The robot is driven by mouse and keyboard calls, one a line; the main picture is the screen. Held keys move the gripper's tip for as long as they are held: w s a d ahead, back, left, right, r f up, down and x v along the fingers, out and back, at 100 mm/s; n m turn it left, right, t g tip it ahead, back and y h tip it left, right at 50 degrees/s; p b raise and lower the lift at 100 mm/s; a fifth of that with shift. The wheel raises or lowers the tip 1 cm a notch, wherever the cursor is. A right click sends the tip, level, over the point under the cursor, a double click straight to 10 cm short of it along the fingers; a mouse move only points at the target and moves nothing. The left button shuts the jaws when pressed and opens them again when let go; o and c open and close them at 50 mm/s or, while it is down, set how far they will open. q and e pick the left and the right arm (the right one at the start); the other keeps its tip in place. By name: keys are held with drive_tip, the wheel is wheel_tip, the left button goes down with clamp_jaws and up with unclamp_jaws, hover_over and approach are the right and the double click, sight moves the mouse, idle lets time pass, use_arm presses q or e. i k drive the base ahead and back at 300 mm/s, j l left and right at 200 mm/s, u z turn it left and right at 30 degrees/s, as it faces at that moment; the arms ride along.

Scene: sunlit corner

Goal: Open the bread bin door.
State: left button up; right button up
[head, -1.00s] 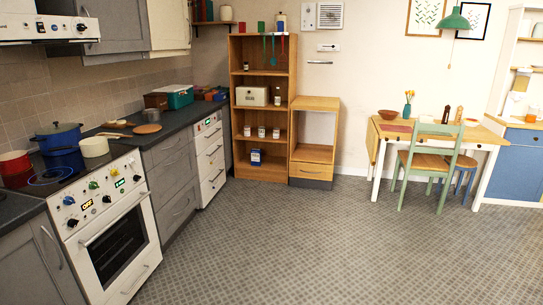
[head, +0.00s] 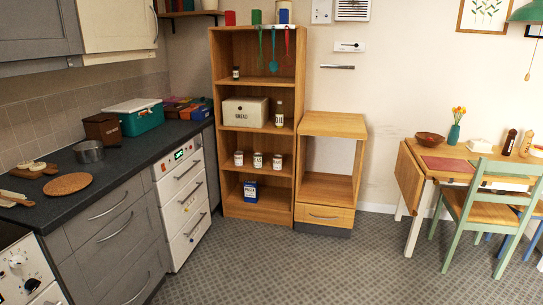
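The bread bin (head: 240,112) is a cream box with dark "BREAD" lettering on its front. It stands on a middle shelf of the wooden shelf unit (head: 216,160), left of a bottle (head: 279,114). Its front looks closed. Neither of my grippers is in view.
The grey counter (head: 60,212) runs along the left, with a brown box (head: 102,128), green case (head: 135,117) and pot (head: 89,151). A low wooden cabinet (head: 333,123) stands right of the shelf unit. A table and green chair (head: 478,205) are at right. The floor between is clear.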

sight(235, 114)
drive_tip(key=i, duration=2.6)
